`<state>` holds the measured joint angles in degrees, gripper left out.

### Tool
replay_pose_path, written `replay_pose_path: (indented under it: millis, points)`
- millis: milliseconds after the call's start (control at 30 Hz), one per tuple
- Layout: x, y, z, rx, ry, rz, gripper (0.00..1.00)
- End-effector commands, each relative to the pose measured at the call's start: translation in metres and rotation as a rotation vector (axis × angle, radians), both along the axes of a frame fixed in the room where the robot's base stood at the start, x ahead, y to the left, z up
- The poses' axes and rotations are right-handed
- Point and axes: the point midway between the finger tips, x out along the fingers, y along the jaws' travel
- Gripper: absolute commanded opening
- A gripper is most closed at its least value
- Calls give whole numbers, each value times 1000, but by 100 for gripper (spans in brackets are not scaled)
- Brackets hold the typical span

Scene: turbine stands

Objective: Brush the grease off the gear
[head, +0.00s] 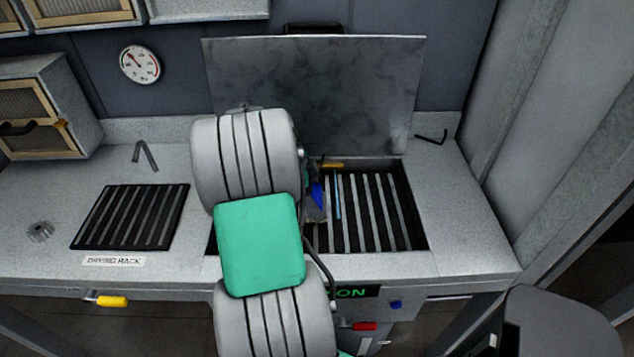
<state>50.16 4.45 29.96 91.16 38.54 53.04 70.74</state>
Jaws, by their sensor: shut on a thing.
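A blue piece (318,194) with a greyish lower end shows just right of the arm over the basin's slats. I cannot tell whether it is part of a brush or of my gripper. A thin light-blue strip (338,197) lies along the slats beside it. No grease can be made out.
The basin's grey lid (340,90) stands raised behind it. A black drying rack (130,217) and a bent metal piece (145,155) are on the left counter. A small orange piece (333,165) is at the basin's back edge. The right counter (463,215) is mostly clear.

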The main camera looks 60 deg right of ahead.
Motion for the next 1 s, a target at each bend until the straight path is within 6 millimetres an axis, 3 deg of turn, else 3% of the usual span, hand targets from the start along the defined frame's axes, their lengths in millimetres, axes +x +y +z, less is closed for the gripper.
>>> replay_pose_path:
  millis: [233,700,833,1000]
  points:
    - [8,-15,0,-2,-1,14,44]
    - [-3,21,-3,0,0,0,44]
    - [-1,22,22,-4,-4,1,44]
    - [0,24,37,-2,-2,7,44]
